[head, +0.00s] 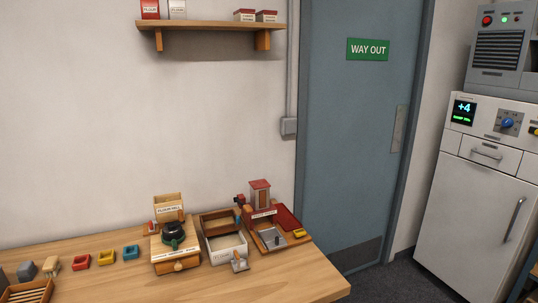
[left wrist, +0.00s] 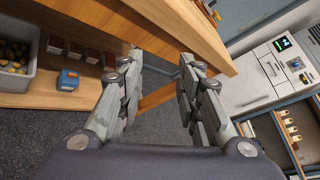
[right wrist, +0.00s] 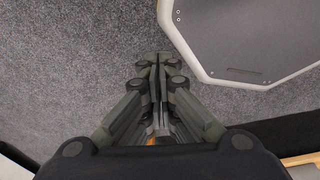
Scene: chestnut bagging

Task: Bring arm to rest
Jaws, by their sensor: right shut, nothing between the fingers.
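My left gripper (left wrist: 157,85) is open in the left wrist view, its fingers wide apart with nothing between them. It is close to the edge of a wooden table (left wrist: 190,35), with grey floor below. My right gripper (right wrist: 153,65) is shut and empty in the right wrist view, its fingers together over grey carpet. Neither gripper shows in the head view.
The wooden table (head: 110,276) holds coloured trays, a wooden grinder-like box (head: 175,250) and small boxes. A door marked WAY OUT (head: 350,130) and a white cabinet (head: 470,210) stand right. A grey-topped platform (right wrist: 240,40) lies near my right gripper.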

